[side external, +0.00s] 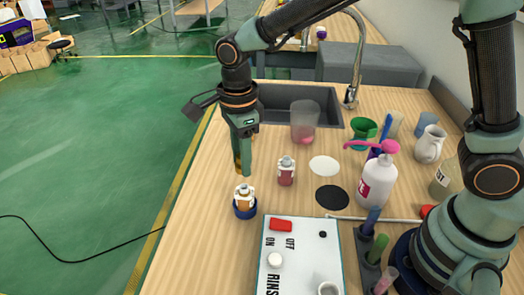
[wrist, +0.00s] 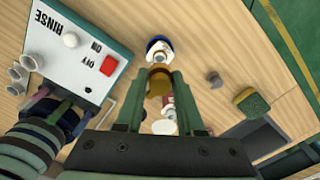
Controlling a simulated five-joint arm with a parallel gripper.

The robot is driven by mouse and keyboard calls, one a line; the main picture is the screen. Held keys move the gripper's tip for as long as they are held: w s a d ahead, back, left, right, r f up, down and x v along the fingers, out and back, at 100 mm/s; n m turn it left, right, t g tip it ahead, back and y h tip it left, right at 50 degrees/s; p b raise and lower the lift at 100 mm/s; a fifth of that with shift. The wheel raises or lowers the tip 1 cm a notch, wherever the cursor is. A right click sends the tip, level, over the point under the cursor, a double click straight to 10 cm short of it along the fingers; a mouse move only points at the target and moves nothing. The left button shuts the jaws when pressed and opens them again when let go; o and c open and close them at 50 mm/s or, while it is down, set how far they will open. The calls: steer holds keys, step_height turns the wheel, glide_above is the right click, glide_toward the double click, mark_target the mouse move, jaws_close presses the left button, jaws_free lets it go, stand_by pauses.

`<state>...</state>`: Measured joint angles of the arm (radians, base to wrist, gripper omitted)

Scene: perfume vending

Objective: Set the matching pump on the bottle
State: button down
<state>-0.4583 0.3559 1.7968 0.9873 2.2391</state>
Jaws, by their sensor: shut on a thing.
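My gripper (side external: 241,170) points down and is shut on a small amber-gold piece, which looks like the pump (wrist: 159,84). Its full shape is hidden between the fingers. A small bottle (side external: 244,192) with a white top stands upright in a blue ring-like holder (side external: 244,212), below and just in front of the gripper. The pump is above this bottle and apart from it. In the wrist view the blue holder (wrist: 158,41) shows just beyond the fingertips. A reddish bottle (side external: 286,177) with a white top stands to the right of the gripper.
A white switch panel (side external: 305,250) is at the front. A clear cup (side external: 304,120) stands near the sink. A sponge (wrist: 251,103) shows in the wrist view.

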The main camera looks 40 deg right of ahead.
mark_target(243, 187)
steer(key=shift+f, duration=2.2)
steer(key=shift+f, duration=0.7)
stand_by(0.9)
steer(key=shift+c, duration=2.2)
jaws_free()
steer(key=shift+o, duration=0.3)
steer(key=o, duration=0.4)
